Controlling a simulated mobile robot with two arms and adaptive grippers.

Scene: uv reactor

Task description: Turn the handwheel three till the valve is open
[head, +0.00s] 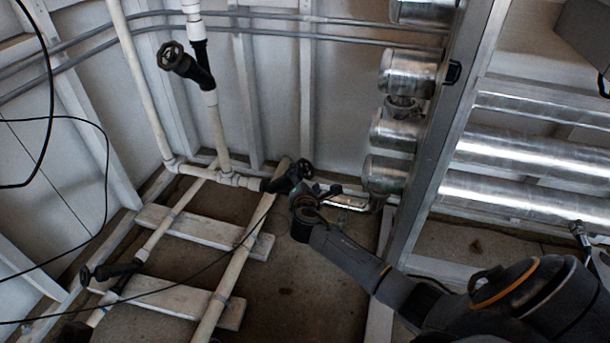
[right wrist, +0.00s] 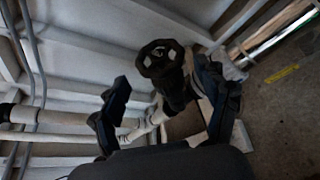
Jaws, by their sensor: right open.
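A dark handwheel (head: 306,169) sits on a black valve (head: 280,182) at the right end of the low white pipe run. No number shows on it, so I cannot confirm that it is handwheel three. My right gripper (head: 318,189) is just in front of and below this wheel in the head view. In the right wrist view the handwheel (right wrist: 162,58) faces the camera, between the two spread fingers of the right gripper (right wrist: 164,80). My left gripper is not in view.
Another handwheel (head: 170,56) is on the upright pipe at upper left, and a dark valve (head: 110,270) is at lower left. Silver cylinders (head: 385,175) and a metal post (head: 440,130) stand close to the right. Thin black cables hang at left.

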